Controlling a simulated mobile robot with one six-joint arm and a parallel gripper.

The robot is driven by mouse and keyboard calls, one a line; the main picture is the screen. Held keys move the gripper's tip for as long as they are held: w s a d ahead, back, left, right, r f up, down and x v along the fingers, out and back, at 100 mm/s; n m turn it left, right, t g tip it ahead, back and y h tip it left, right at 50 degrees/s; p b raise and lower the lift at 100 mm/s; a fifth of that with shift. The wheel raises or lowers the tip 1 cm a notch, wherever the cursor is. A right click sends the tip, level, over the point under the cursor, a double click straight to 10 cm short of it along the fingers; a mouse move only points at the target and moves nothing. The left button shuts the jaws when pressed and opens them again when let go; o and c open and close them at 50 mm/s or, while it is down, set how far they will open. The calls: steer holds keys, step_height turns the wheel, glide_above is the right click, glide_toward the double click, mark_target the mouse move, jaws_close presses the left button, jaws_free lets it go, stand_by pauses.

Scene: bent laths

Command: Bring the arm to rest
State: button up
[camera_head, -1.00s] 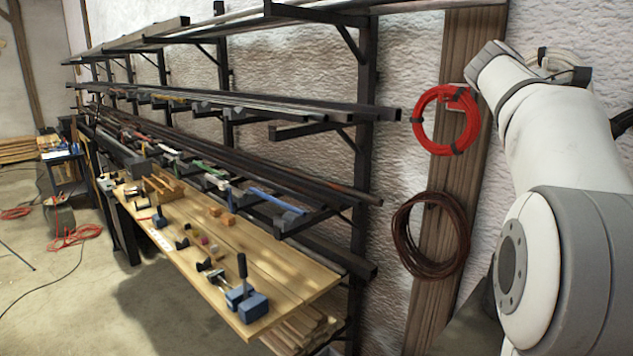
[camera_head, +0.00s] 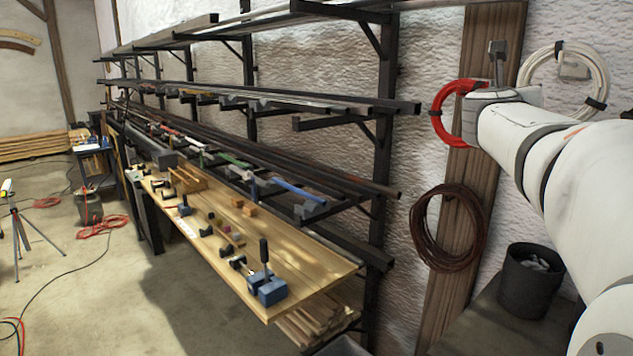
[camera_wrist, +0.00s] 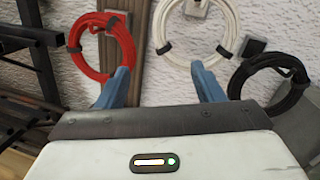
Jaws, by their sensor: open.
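My gripper (camera_wrist: 163,88) shows in the wrist view with its two blue fingers spread apart. It is open, and nothing is between the fingers. Beyond it is a rough white wall with hung coils. My white arm reaches in from the right of the head view, in front of the wall. The gripper's fingers do not show in the head view. The arm's far end there covers part of a red cable coil (camera_head: 437,112).
A wooden workbench (camera_head: 310,262) with clamps and small blocks stands below a black rack (camera_head: 385,150) of long bars. A white coil (camera_head: 597,62), a brown coil (camera_head: 414,232) and a black bucket (camera_head: 528,285) are near my arm.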

steer(key=s+a+f+n+g+y+b, duration=0.1)
steer(key=s+a+f+n+y, duration=0.2)
steer(key=a+f+n+y, duration=0.7)
steer(key=s+a+f+n+y+b, duration=0.1)
steer(key=s+a+f+n+y, duration=0.25)
steer(key=a+f+n, duration=1.1)
steer(key=s+f+n+g+h, duration=0.1)
steer(key=s+f+n+g, duration=0.8)
steer(key=s+f+n, duration=0.8)
steer(key=s+d, duration=0.1)
steer(key=s, duration=0.2)
steer(key=shift+g+b, duration=0.3)
steer(key=shift+b, duration=0.05)
steer(key=shift+f, duration=0.1)
